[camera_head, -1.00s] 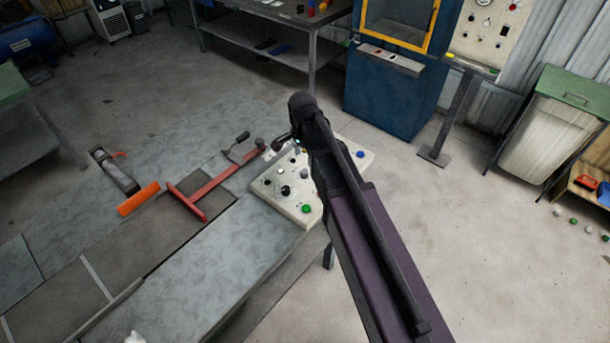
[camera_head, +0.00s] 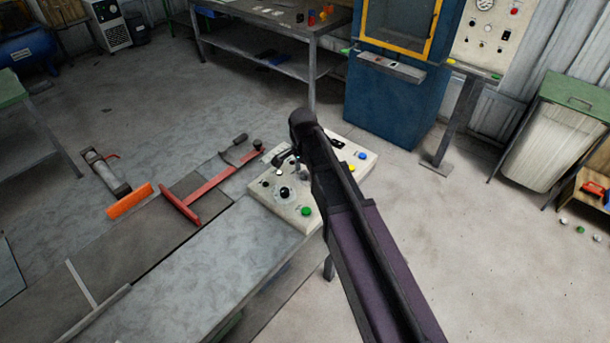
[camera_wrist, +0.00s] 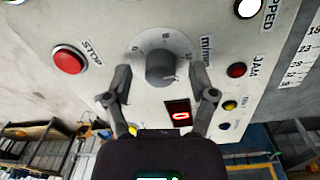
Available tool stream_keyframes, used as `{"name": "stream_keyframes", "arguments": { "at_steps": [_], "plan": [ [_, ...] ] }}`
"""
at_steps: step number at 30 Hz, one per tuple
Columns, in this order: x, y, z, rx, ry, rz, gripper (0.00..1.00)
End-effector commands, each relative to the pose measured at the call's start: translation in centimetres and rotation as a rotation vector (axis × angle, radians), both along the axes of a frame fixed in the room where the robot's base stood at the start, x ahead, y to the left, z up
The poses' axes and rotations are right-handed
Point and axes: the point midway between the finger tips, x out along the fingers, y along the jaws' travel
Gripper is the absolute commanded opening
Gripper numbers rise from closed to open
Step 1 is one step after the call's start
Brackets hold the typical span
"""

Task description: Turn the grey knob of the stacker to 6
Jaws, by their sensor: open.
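The grey knob (camera_wrist: 160,66) stands up from a round pale dial on the stacker's light panel (camera_wrist: 110,30) in the wrist view. My gripper (camera_wrist: 161,92) is open and empty, its two fingers apart on either side of the knob's near end. I cannot tell how far above the panel the fingertips are. A small red display (camera_wrist: 179,115) below the knob seems to read 0. The dial figures are too small to read surely. In the head view the stacker's panel (camera_head: 265,194) is partly hidden by my arm, and my gripper (camera_head: 287,163) is over it.
A red STOP button (camera_wrist: 68,60) is left of the knob. A small red button (camera_wrist: 237,70) and a yellow one (camera_wrist: 229,105) are to its right. A green button (camera_head: 305,211) is at the panel's near edge. A red T-shaped bar (camera_head: 205,187) lies left of the panel.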

Motion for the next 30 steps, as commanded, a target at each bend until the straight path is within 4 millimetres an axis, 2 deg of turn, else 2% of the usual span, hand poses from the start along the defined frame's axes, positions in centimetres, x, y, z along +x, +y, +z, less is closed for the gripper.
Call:
{"name": "stream_keyframes", "arguments": {
  "at_steps": [11,18,30],
  "plan": [
    [-0.02,0.01,-0.12,0.0,0.0,0.0,0.73],
    [-0.02,0.02,-0.13,0.0,0.0,0.0,0.02],
    [-0.11,-0.05,-0.15,-0.002,0.002,0.025,0.0]
  ]
}}
